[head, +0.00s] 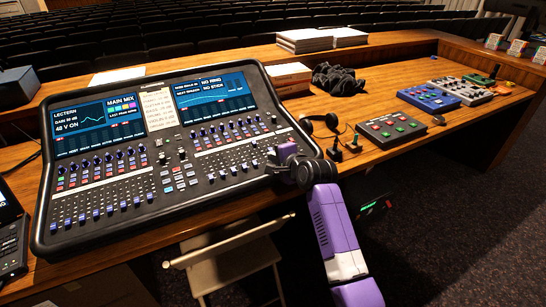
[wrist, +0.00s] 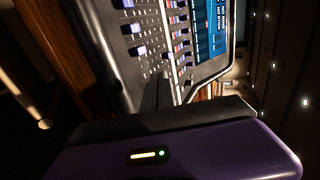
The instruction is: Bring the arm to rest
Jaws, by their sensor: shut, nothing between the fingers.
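My purple and black arm reaches up from the bottom of the head view to the right edge of the mixing console (head: 110,224). My gripper (head: 276,160) is at its lower right part, in front of the faders. In the wrist view my gripper (wrist: 163,92) has its dark fingers together with nothing seen between them. The console (wrist: 115,60) fills the upper middle of that view, with faders and a lit screen. I cannot tell whether the fingertips touch the console.
A headset (head: 322,122) and a button box (head: 392,129) lie right of the console on the wooden desk. A blue box (head: 430,99) and a grey box (head: 462,91) stand farther right. A folding chair (head: 228,250) stands below the desk's front edge.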

